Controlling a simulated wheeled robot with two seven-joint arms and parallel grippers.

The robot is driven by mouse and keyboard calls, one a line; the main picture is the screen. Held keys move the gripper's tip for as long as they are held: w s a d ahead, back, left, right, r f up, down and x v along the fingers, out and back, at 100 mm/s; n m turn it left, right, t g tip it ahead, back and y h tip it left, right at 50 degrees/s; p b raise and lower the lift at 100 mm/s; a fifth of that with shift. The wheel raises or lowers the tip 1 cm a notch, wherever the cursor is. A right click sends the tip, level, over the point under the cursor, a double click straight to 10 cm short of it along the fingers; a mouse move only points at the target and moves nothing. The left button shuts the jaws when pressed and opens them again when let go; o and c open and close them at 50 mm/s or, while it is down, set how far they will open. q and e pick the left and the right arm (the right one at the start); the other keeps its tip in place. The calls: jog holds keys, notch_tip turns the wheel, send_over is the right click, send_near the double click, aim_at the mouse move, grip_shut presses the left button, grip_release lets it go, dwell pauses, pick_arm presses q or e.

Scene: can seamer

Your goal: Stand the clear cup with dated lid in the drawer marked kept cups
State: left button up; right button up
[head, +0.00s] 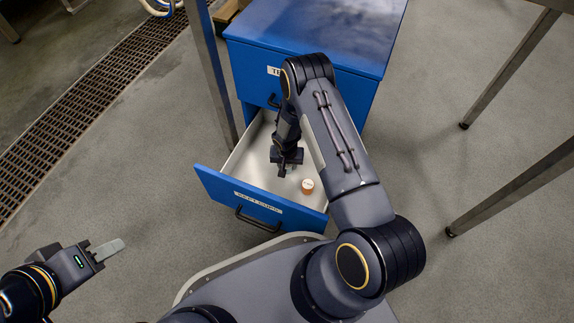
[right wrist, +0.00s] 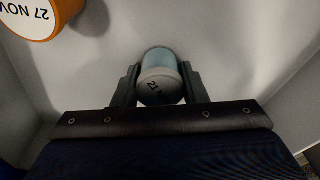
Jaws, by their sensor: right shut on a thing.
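The drawer marked kept cups (head: 262,203) is pulled open from the blue cabinet, with a pale interior. My right gripper (head: 287,170) reaches down inside it. In the right wrist view its fingers (right wrist: 159,88) are shut on the clear cup (right wrist: 159,57), one on each side. The cup's whitish lid (right wrist: 161,87) reads "21 N", the rest hidden. I cannot tell whether the cup's base touches the drawer floor. In the head view the gripper mostly hides this cup. My left gripper (head: 108,250) is outside the drawer at lower left, its finger gap not visible.
An orange cup (head: 307,187) with a white lid stands in the drawer right of my right gripper; its lid reads "27 NOV" in the right wrist view (right wrist: 22,14). The blue cabinet (head: 335,30) rises behind. Metal legs (head: 512,68) stand at right and a post (head: 208,65) at left.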

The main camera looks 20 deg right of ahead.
aim_at(287, 166)
jog(key=o, duration=1)
jog(key=shift+f, duration=0.1)
jog(key=r+p, duration=0.1)
jog(key=r, duration=0.3)
jog(key=r+p, duration=0.2)
jog(key=r, duration=0.2)
jog(key=s+r+p, duration=0.1)
jog(key=r+p, duration=0.1)
jog(key=r, duration=0.2)
jog(key=shift+s+a+r, duration=0.1)
jog(key=shift+a+r, duration=0.05)
jog(key=shift+a, duration=0.25)
jog(key=shift+s, duration=0.1)
